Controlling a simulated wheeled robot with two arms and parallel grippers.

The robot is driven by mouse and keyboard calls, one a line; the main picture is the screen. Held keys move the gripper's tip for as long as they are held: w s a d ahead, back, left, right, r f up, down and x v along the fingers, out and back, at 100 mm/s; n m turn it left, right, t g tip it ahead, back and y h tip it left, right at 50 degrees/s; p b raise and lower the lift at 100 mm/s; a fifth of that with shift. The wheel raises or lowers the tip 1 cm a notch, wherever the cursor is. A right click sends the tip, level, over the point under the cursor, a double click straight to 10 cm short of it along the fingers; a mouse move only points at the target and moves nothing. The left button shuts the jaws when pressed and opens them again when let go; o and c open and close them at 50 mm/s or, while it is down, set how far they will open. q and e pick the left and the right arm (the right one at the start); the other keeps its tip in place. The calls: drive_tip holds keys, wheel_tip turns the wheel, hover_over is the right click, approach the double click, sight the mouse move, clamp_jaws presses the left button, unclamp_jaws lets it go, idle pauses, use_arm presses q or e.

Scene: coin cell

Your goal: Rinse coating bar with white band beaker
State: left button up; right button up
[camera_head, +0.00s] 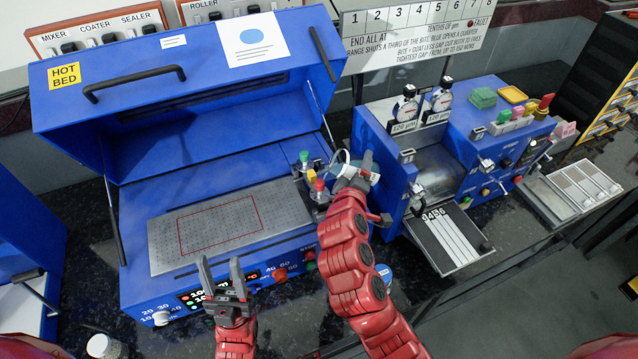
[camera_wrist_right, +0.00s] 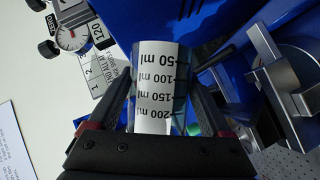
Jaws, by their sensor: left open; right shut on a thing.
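My right gripper (camera_head: 357,172) is shut on a beaker (camera_head: 341,161), held between the hot bed and the coater. In the right wrist view the beaker (camera_wrist_right: 158,95) sits between both fingers, with a white panel and black ml marks up to 200. It looks tilted in the head view; its contents cannot be made out. My left gripper (camera_head: 222,280) is open and empty in front of the hot bed plate. The coating bar cannot be picked out with certainty. The blue coater (camera_head: 462,150) carries two dial gauges (camera_head: 405,105).
The hot bed (camera_head: 65,125) has its lid up and a perforated metal plate (camera_head: 165,255) with a red outline. A white-lidded jar (camera_head: 105,347) stands at front left. A tray (camera_head: 548,202) is at the right. Small valves (camera_head: 319,186) stand close to the beaker.

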drive_tip(key=shift+s+r, duration=0.1)
drive_tip(key=shift+r, duration=0.05)
idle(0.4)
drive_tip(key=shift+r, duration=0.1)
idle(0.5)
drive_tip(key=shift+n, duration=0.3)
drive_tip(key=shift+r, duration=0.15)
idle(0.3)
drive_tip(key=shift+r+n+h+p, duration=0.15)
drive_tip(key=shift+n+h+p, duration=0.15)
idle(0.8)
